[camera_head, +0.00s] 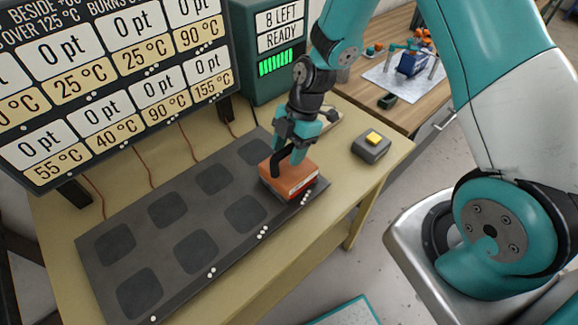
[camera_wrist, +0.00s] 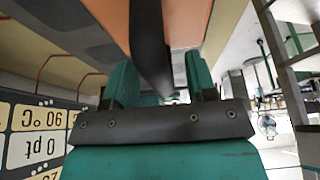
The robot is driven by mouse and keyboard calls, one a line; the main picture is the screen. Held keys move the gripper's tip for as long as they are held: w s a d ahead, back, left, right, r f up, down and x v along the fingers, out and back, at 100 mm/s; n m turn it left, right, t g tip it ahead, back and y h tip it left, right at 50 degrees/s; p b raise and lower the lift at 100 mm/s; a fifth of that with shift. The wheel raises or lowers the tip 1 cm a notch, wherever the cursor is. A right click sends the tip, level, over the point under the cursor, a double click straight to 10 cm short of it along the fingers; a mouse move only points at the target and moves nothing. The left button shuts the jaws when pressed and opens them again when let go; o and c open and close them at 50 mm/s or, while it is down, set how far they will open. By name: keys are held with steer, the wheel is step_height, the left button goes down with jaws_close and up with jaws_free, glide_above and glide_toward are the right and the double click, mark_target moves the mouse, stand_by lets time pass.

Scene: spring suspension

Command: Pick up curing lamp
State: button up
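An orange-red block-shaped device (camera_head: 290,177) with a black arched handle (camera_head: 279,163) sits on the far right pad of a dark plate; it looks like the curing lamp, though no label is readable. Its orange body also shows at the top of the wrist view (camera_wrist: 188,20), with the black handle (camera_wrist: 149,40) running down between my fingers. My gripper (camera_head: 290,148) is at the handle from above. In the wrist view, my teal fingers (camera_wrist: 160,85) stand apart on either side of the handle, with a visible gap on the right.
The dark plate (camera_head: 190,255) has several grey pads and lies on a yellowish table (camera_head: 352,185). A grey box with a yellow button (camera_head: 371,147) stands right of the device. A temperature board (camera_head: 110,80) and a green display unit (camera_head: 275,55) stand behind. A wooden bench (camera_head: 400,112) is beyond.

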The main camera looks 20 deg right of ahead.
jaws_close()
steer(key=shift+r, duration=0.1)
